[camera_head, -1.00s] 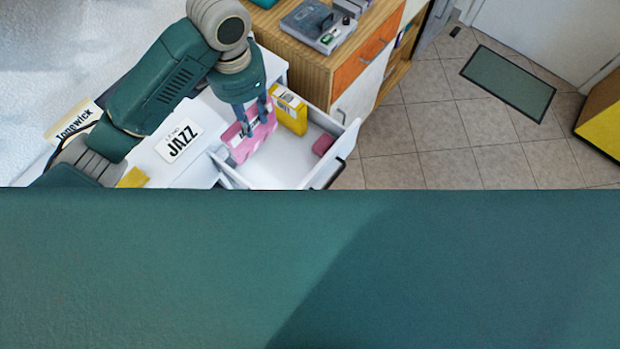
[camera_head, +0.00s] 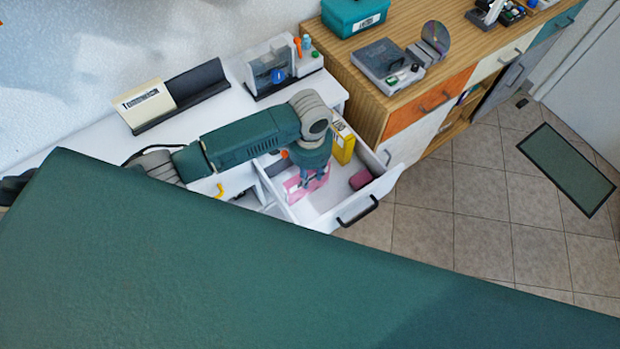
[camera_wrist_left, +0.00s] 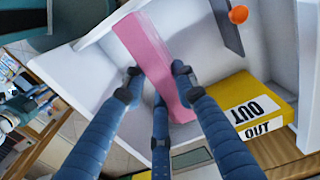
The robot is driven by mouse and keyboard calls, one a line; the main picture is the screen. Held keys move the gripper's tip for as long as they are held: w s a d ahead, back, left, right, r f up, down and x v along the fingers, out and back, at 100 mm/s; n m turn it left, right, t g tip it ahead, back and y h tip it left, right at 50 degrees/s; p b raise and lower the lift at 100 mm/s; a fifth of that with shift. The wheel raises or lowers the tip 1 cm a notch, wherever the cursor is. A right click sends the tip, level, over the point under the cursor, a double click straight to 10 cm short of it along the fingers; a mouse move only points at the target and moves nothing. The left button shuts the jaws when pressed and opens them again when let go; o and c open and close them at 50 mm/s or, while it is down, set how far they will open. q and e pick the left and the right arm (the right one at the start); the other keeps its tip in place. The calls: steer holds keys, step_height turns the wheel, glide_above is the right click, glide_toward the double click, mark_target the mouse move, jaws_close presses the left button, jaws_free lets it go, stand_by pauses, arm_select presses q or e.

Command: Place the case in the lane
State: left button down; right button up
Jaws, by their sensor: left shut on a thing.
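My left gripper (camera_head: 312,180) is shut on a pink case (camera_head: 291,188) over the left part of an open white drawer (camera_head: 318,216). In the left wrist view the slim pink case (camera_wrist_left: 150,50) lies between the blue fingers (camera_wrist_left: 158,78), inside the white drawer walls. Whether it touches the drawer floor cannot be told. A yellow case marked OUT (camera_head: 343,145) stands at the back of the drawer and also shows in the left wrist view (camera_wrist_left: 245,90). A grey divider (camera_wrist_left: 226,28) with an orange knob (camera_wrist_left: 238,14) shows there too. My right gripper is out of view.
A dark pink block (camera_head: 360,179) sits in the drawer's right part. A wooden cabinet (camera_head: 357,100) with a grey device (camera_head: 388,62) stands to the right. A label holder (camera_head: 145,103) and a machine (camera_head: 272,68) stand on the white top.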

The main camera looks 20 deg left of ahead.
mark_target(310, 180)
arm_select(q)
step_height(310, 180, down, 3)
steer(key=shift+s+f, duration=0.1)
steer(key=shift+f, duration=0.45)
steer(key=c, duration=1.4)
jaws_free()
steer(key=shift+r, duration=0.25)
step_height(310, 180, up, 11)
steer(key=shift+r+b, duration=0.1)
steer(key=shift+b, duration=0.3)
steer(key=shift+r, duration=0.3)
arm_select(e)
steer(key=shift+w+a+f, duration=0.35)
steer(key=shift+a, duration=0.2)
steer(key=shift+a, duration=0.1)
